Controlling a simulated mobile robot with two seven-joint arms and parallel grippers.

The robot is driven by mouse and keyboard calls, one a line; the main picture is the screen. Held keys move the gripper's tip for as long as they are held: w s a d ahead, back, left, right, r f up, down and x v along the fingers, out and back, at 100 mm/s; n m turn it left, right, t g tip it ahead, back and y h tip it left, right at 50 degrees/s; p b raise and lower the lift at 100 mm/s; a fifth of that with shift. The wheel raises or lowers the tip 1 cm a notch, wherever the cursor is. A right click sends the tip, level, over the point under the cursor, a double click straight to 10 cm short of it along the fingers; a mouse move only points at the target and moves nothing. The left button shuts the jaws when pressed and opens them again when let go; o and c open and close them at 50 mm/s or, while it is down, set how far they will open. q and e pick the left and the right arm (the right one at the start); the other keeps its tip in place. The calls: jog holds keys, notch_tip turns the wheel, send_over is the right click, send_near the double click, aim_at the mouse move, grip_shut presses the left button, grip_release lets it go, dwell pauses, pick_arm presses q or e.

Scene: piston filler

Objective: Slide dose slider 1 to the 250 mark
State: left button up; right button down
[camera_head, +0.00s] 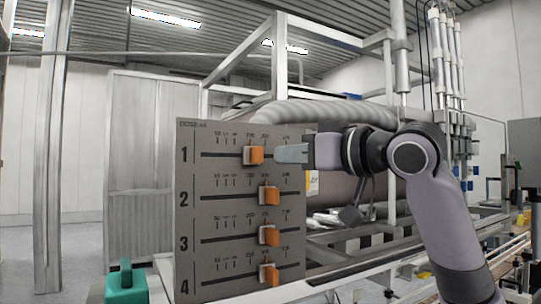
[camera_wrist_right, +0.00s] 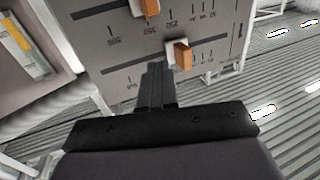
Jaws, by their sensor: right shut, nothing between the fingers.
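Dose slider 1 (camera_head: 254,155) is an orange knob with a pale side, on the top slot of the grey panel (camera_head: 190,270). It sits right of the slot's middle; the small digits by it are too blurred to read surely. My right gripper (camera_head: 278,153) is shut and empty, just right of the knob at about its height. In the right wrist view, which is upside down, the fingertips (camera_wrist_right: 154,70) are beside slider 1 (camera_wrist_right: 182,55); I cannot tell whether they touch it. My left gripper is not in view.
Three more orange sliders, for rows 2 (camera_head: 269,195), 3 (camera_head: 269,236) and 4 (camera_head: 269,275), sit below on the same panel. A ribbed grey hose (camera_head: 330,112) runs behind the panel's top. A green object (camera_head: 126,285) stands at the lower left.

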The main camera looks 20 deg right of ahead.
jog(key=s+b, duration=0.1)
jog(key=s, duration=0.5)
jog(key=shift+s+d, duration=0.3)
jog(key=shift+s, duration=0.1)
